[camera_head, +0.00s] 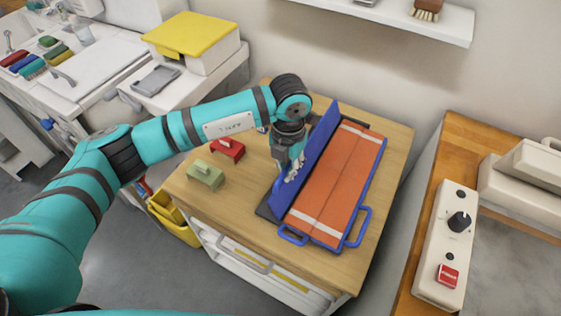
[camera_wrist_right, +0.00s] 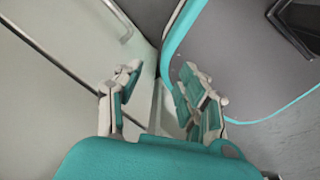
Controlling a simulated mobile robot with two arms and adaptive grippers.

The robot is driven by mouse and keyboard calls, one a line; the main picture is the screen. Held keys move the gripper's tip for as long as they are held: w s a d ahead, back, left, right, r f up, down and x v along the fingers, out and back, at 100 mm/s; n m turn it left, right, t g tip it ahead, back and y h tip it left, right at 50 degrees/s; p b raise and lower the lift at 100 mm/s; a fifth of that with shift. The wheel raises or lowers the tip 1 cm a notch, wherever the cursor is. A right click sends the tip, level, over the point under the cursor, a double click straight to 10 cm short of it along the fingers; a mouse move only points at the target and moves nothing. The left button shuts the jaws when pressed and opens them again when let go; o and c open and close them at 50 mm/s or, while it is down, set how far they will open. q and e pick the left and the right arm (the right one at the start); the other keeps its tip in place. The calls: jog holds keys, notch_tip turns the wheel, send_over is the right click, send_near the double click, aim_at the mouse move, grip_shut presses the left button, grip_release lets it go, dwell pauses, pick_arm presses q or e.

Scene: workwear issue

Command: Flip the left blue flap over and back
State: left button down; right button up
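The left blue flap (camera_head: 319,140) of the folding board stands raised and steeply tilted along the left side of an orange garment (camera_head: 335,184) with pale stripes. The garment lies flat on the board, whose blue edge and handles (camera_head: 359,228) show at the right and front. My left gripper (camera_head: 290,176) points down at the left face of the raised flap, close against it; contact and finger gap are unclear. My right gripper (camera_wrist_right: 160,98) shows only in the right wrist view, with its fingers apart and nothing between them.
The wooden table (camera_head: 240,225) also holds a red block-like object (camera_head: 228,150) and a green one (camera_head: 205,175), left of the board. A counter with a control box (camera_head: 445,245) is at right. A yellow-lidded box (camera_head: 190,42) stands behind my left arm. A shelf overhangs the back.

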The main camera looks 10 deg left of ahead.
aim_at(261, 184)
pick_arm(q)
jog(key=shift+w+a+f+b, duration=0.25)
jog(key=shift+a+f+b, duration=0.2)
jog(key=shift+a, duration=0.2)
jog(key=shift+w+a+f+b, duration=0.25)
jog(key=shift+a+f+b, duration=0.2)
jog(key=shift+a, duration=0.25)
jog(key=shift+w+a+f+b, duration=0.25)
jog(key=shift+a+f+b, duration=0.15)
jog(key=shift+a, duration=0.25)
jog(key=shift+w+a+f+b, duration=0.3)
jog(key=shift+a+f+b, duration=0.55)
jog(key=shift+b, duration=0.1)
jog(key=shift+w+a+f+b, duration=0.15)
jog(key=shift+a+f+b, duration=0.1)
jog(key=shift+f+b, duration=0.25)
jog(key=shift+w+a+f+b, duration=0.1)
jog(key=shift+a+f+b, duration=0.15)
jog(key=shift+f+b, duration=0.25)
jog(key=shift+w+a+f+b, duration=0.1)
jog(key=shift+a+f+b, duration=0.1)
jog(key=shift+f+b, duration=0.35)
jog(key=shift+w+a+f+b, duration=0.1)
jog(key=shift+a+f+b, duration=0.05)
jog(key=shift+f+b, duration=0.35)
notch_tip(261, 184, down, 2)
jog(key=shift+w+a+f+b, duration=0.1)
jog(key=shift+f+b, duration=0.1)
jog(key=shift+b, duration=0.75)
